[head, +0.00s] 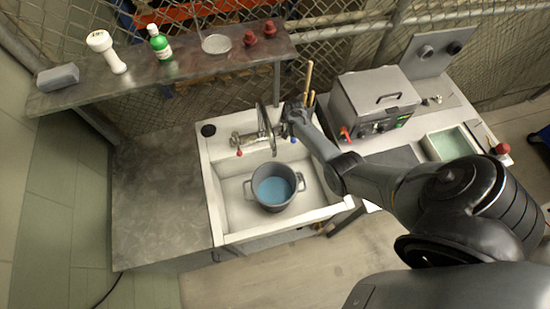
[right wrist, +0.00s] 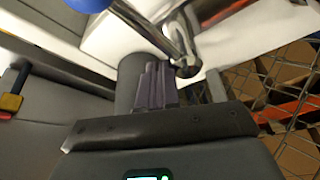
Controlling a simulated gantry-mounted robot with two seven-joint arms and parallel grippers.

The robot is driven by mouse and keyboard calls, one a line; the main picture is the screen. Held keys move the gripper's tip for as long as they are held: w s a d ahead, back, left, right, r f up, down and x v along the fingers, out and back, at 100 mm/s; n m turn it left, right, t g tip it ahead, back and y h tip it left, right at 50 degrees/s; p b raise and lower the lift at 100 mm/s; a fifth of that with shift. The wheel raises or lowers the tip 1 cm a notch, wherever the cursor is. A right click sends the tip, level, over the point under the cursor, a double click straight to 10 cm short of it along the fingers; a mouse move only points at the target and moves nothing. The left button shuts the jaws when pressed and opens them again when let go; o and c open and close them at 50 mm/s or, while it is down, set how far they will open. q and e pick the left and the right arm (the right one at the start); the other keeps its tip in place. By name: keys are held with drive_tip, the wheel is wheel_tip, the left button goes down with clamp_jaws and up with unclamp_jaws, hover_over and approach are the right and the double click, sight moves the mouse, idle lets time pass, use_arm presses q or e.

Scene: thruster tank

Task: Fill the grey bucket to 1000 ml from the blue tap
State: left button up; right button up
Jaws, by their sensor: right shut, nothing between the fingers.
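The grey bucket (head: 275,170) stands upright in the white sink, under the tap's spout, with bluish water (head: 274,190) in it. I cannot read a level mark. The metal tap (head: 262,128) has a red handle (head: 239,153) on the left and a blue handle (head: 293,140) on the right, partly hidden by my arm. My right gripper (head: 284,128) is at the right side of the tap, close to the blue handle. My left gripper is out of view.
The sink (head: 230,205) has a bare counter (head: 160,205) on its left. A shelf (head: 140,85) with bottles and small items runs above and behind.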

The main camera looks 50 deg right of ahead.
drive_tip(key=shift+o, duration=1.2)
drive_tip(key=shift+w+d+r, duration=0.1)
drive_tip(key=shift+r, duration=0.1)
drive_tip(key=shift+w, duration=0.1)
drive_tip(key=shift+w+a+r, duration=0.1)
drive_tip(key=shift+a+r, duration=0.1)
drive_tip(key=shift+r, duration=0.25)
drive_tip(key=d+p+v, duration=0.1)
drive_tip(key=p+v, duration=0.5)
drive_tip(key=v, duration=0.9)
drive_tip(key=shift+d+r, duration=0.35)
drive_tip(key=shift+d, duration=0.05)
